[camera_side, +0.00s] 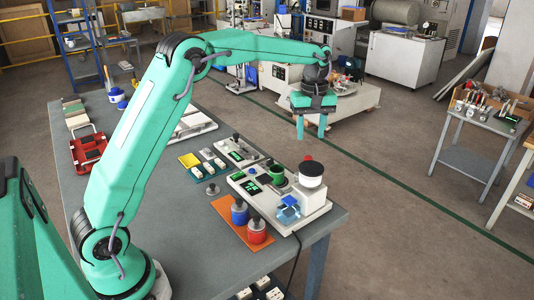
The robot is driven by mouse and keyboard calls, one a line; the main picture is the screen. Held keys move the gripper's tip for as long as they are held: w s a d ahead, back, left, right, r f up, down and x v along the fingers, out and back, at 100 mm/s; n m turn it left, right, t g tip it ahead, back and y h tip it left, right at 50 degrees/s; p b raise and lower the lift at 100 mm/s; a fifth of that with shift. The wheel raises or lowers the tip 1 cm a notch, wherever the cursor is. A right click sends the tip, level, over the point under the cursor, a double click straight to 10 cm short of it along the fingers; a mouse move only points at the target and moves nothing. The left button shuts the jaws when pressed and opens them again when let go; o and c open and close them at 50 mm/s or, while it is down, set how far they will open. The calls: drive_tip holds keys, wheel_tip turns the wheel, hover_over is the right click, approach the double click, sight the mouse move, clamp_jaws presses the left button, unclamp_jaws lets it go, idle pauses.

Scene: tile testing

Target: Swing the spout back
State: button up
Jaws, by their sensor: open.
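My gripper (311,132) hangs high, beyond the far edge of the table in the picture, with its two green fingers pointing down and apart. It is empty. A pale bench device (318,203) stands near the table's right end. My gripper is above and clear of this device in the picture. I cannot make out which part of it is the spout, or how the spout is turned.
The grey table (180,240) holds an orange mat (228,209) with a blue jar (239,212) and a red-orange jar (256,230). The table's front is mostly bare.

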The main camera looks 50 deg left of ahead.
sight(308, 157)
drive_tip(key=shift+f, duration=3.85)
clamp_jaws()
